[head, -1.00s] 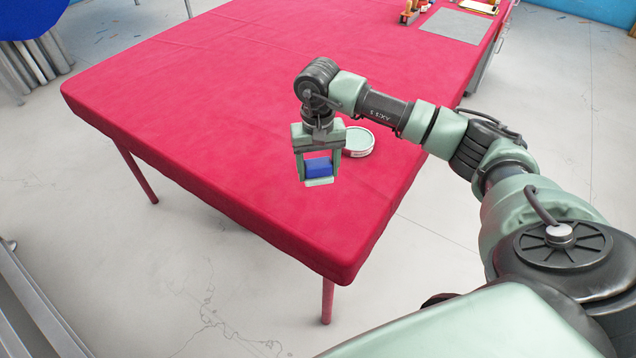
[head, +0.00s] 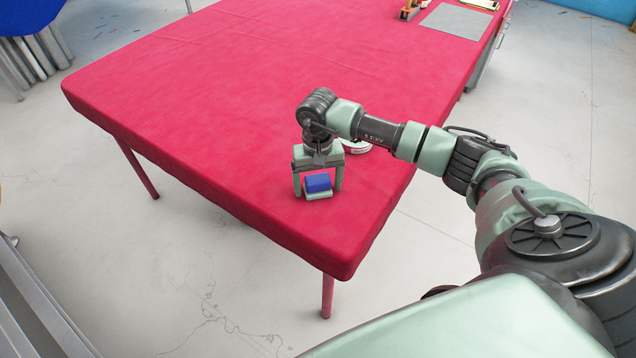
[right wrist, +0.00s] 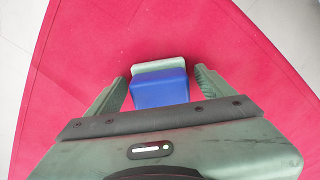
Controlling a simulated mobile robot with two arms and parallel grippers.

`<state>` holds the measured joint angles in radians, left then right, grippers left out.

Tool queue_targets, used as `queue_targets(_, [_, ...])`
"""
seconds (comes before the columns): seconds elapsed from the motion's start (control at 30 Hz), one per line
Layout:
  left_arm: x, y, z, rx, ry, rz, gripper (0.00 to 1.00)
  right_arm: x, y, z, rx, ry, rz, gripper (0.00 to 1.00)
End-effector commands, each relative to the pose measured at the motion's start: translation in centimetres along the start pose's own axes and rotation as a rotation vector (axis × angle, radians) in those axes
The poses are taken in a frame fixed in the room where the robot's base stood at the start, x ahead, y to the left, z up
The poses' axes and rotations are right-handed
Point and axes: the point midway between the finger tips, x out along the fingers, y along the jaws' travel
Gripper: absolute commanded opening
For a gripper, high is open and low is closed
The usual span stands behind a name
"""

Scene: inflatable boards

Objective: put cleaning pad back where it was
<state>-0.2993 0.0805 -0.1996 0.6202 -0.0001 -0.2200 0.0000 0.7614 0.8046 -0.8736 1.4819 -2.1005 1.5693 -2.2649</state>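The cleaning pad (head: 318,183) is a blue block with a pale green strip along its base. It rests on the red table (head: 200,110) near the front right edge. My right gripper (head: 318,190) is above it, pointing down, with a finger on each side. The right wrist view shows the pad (right wrist: 160,90) between the fingers of my right gripper (right wrist: 160,76), with narrow gaps on both sides, so the fingers stand open around it. My left gripper is in neither view.
A round pale tin (head: 356,146) stands just behind my right gripper, mostly hidden by my arm. A grey mat (head: 455,22) and small items lie at the far right end. The table's left and middle are clear.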

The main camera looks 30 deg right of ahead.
Motion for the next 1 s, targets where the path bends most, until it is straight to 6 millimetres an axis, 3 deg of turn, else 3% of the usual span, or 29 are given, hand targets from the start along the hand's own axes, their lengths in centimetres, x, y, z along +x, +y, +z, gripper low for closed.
queue_targets(0.27, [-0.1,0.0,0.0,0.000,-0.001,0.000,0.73,-0.1,0.0,0.0,0.000,0.000,0.000,0.83])
queue_targets(0.43, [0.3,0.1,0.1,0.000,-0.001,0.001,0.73,-1.2,0.0,-0.1,0.000,0.003,-0.001,0.83])
queue_targets(0.8, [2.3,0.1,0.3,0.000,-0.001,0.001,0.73,-8.7,0.0,-0.1,0.001,0.005,-0.002,0.83])
queue_targets(1.0, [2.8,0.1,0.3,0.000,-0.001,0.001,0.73,-11.4,0.0,-0.1,0.000,0.003,-0.001,0.83])
